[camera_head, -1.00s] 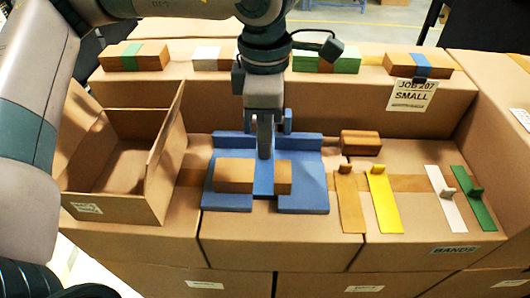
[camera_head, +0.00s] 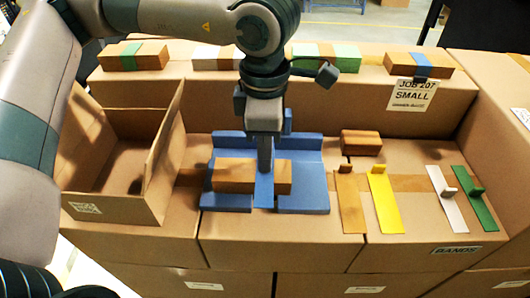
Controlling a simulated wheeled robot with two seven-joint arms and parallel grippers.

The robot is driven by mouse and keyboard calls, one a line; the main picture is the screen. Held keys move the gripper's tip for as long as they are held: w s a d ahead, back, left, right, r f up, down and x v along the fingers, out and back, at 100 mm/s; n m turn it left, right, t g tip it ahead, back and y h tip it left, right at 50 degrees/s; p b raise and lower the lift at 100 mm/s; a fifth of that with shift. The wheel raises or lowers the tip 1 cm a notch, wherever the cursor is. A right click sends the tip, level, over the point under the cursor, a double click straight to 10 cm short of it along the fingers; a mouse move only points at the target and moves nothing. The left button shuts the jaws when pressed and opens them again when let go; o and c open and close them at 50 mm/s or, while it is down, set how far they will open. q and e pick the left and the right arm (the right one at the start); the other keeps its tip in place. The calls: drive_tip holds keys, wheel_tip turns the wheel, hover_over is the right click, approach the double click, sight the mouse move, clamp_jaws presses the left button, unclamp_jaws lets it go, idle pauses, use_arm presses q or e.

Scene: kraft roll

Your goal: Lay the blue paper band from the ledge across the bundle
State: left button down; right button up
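The brown bundle (camera_head: 235,174) lies in the blue fixture (camera_head: 308,185) at the middle of the boxes. The blue paper band (camera_head: 264,189) hangs from my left gripper (camera_head: 265,168) and crosses over the bundle near its right end, front to back. The gripper points straight down, its fingers together at the band's upper side; the grasped part is hidden behind them. Whether the band touches the bundle everywhere is hard to tell. My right gripper is not in view.
An open carton (camera_head: 122,160) stands left of the fixture. Right of it lie brown (camera_head: 349,205), yellow (camera_head: 384,204), white (camera_head: 444,203) and green (camera_head: 477,203) bands, with a spare brown block (camera_head: 361,143) behind. Banded bundles line the back shelf.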

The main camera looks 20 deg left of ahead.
use_arm(q)
drive_tip(key=shift+f, duration=0.15)
drive_tip(key=c, duration=2.4)
unclamp_jaws()
drive_tip(key=o, duration=0.5)
drive_tip(key=shift+c, duration=0.2)
drive_tip(key=shift+r+p, duration=0.3)
wheel_tip(320, 180, up, 12)
drive_tip(key=b, duration=0.4)
drive_tip(key=shift+f, duration=0.15)
